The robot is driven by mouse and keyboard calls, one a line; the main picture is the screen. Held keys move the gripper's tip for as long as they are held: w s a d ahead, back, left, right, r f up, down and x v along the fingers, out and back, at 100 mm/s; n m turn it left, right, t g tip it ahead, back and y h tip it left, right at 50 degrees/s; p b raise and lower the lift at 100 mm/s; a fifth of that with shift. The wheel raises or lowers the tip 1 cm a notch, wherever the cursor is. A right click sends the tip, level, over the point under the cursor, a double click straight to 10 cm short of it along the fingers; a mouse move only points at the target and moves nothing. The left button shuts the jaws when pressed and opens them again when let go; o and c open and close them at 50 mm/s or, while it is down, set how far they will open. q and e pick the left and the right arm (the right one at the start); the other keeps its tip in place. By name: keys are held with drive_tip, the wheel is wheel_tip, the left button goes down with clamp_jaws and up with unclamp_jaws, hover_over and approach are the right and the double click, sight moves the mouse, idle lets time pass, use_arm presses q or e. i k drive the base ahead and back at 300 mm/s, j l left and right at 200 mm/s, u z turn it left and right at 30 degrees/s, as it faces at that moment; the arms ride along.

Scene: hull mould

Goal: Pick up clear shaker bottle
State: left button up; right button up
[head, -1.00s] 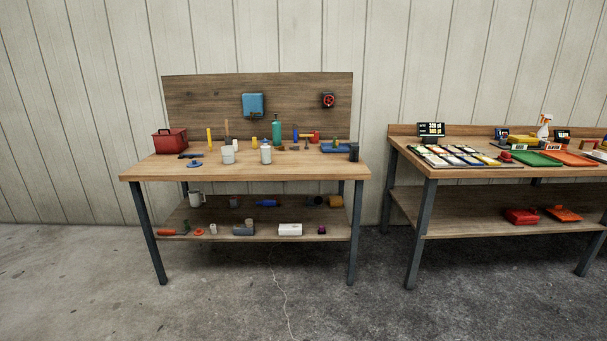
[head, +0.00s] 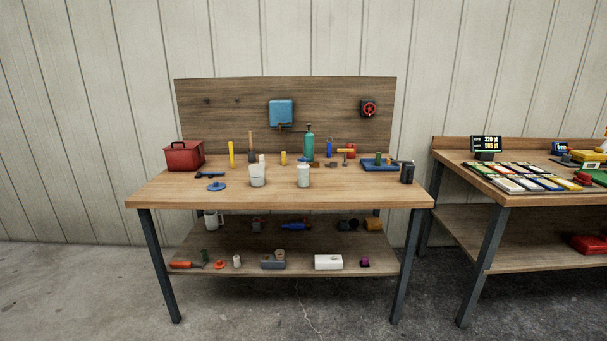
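A pale, whitish bottle (head: 303,176) stands upright on the top of the left workbench (head: 280,202), near its middle front; it looks like the shaker bottle, but it is too small to tell whether it is clear. A pale cup-like container (head: 257,177) stands to its left, apart from it. A taller green bottle (head: 309,144) stands behind it, towards the back panel. Neither of my grippers shows in the head view.
A red toolbox (head: 184,156), a blue lid-like disc (head: 216,187), a blue tray (head: 380,164) and a dark cup (head: 407,174) share the benchtop. The lower shelf (head: 300,262) holds several items. A second bench (head: 500,200) stands to the right. The floor in front is clear.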

sight(302, 169)
drive_tip(key=i+j, duration=0.15)
drive_tip(key=i, duration=0.2)
drive_tip(key=i+j, duration=0.2)
drive_tip(key=i, duration=0.15)
drive_tip(key=i+j, duration=0.15)
drive_tip(key=i, duration=0.25)
